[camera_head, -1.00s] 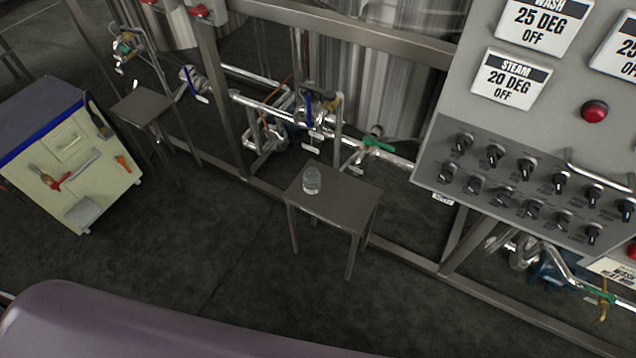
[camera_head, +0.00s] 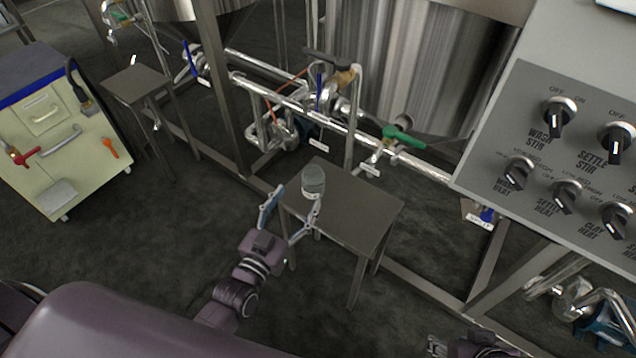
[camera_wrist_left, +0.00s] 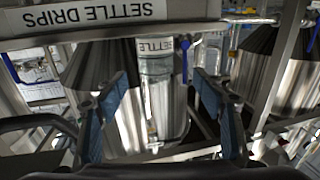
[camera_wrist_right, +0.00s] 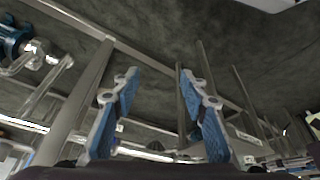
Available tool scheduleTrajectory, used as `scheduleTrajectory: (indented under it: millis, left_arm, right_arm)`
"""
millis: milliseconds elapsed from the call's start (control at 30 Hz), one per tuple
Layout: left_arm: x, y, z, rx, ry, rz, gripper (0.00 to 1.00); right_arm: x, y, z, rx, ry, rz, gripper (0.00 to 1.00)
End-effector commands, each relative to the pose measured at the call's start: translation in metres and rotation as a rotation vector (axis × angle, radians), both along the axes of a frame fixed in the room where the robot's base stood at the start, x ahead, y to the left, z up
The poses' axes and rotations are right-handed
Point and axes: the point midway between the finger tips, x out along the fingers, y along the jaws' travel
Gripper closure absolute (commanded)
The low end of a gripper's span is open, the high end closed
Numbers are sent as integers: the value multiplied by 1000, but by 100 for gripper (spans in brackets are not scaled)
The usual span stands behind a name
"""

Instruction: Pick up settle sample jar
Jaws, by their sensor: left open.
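The settle sample jar (camera_head: 313,184) is a small clear jar with a grey lid, upright on a small grey metal table near its far left edge. In the left wrist view the jar (camera_wrist_left: 156,85) shows a "SETTLE" label and lies ahead, between the finger lines. My left gripper (camera_head: 287,212) is open and empty, just in front of the jar on its near left side. Whether a finger touches the jar cannot be told. My right gripper (camera_wrist_right: 158,88) is open and empty over the floor; a little of it shows at the head view's bottom edge.
The jar's table (camera_head: 362,218) is otherwise bare. Pipes and a green-handled valve (camera_head: 403,136) run behind it. A control panel (camera_head: 590,90) juts in at right. A tool cabinet (camera_head: 60,130) and another small table (camera_head: 135,82) stand at left.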

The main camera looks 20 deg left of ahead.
Motion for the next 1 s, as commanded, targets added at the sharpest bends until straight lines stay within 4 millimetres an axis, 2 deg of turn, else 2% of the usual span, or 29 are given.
scheduleTrajectory:
  millis: [200,500,800,1000]
  left_arm:
    - [20,-3,4,-4,-17,1,37]
    - [34,-8,1,-5,-14,1,37]
    - [61,-16,-5,-4,-15,1,37]
    - [75,-18,-4,-3,-13,0,37]
  right_arm:
    - [22,7,9,19,-95,7,60]
    - [48,15,19,42,-203,16,60]
    - [100,32,51,96,-450,35,60]
    - [116,39,67,117,-545,41,60]
